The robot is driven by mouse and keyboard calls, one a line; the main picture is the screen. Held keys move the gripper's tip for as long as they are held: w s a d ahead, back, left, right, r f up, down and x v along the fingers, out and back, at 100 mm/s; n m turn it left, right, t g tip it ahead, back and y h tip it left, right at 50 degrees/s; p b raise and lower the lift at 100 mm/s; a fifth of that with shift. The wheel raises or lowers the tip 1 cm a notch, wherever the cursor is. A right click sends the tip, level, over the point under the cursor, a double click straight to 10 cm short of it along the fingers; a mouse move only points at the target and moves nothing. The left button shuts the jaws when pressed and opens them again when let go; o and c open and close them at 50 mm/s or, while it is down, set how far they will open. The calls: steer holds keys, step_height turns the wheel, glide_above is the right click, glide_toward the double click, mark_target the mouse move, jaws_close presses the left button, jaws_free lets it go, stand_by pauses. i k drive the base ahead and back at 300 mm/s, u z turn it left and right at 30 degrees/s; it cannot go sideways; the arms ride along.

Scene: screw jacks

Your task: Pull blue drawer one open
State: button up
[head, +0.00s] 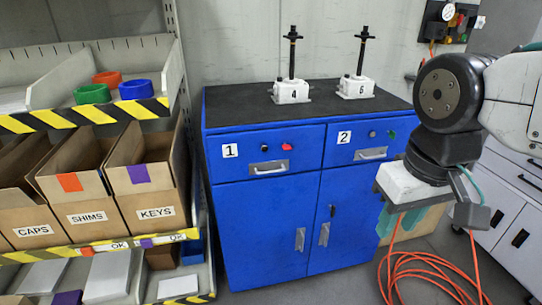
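Blue drawer one (265,154) is the upper left drawer of a blue cabinet (262,230). It bears a white label "1" (229,151), a metal pull handle (269,168), a black knob (264,148) and a red part (287,147) on its front. The drawer looks shut, its front flush with the cabinet. My gripper (420,216) hangs at the right, pointing down, in front of the cabinet's right side and well apart from drawer one. Its teal fingers look spread, with nothing seen between them.
Drawer "2" (367,142) is beside drawer one, also shut. Two screw jacks, "4" (291,92) and "6" (356,87), stand on the black top. A shelf rack with boxes (92,205) is close at left. An orange hose (430,273) lies on the floor at right.

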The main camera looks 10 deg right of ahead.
mark_target(233, 156)
steer(key=u, duration=0.95)
steer(key=i, duration=0.4)
steer(key=z, duration=0.95)
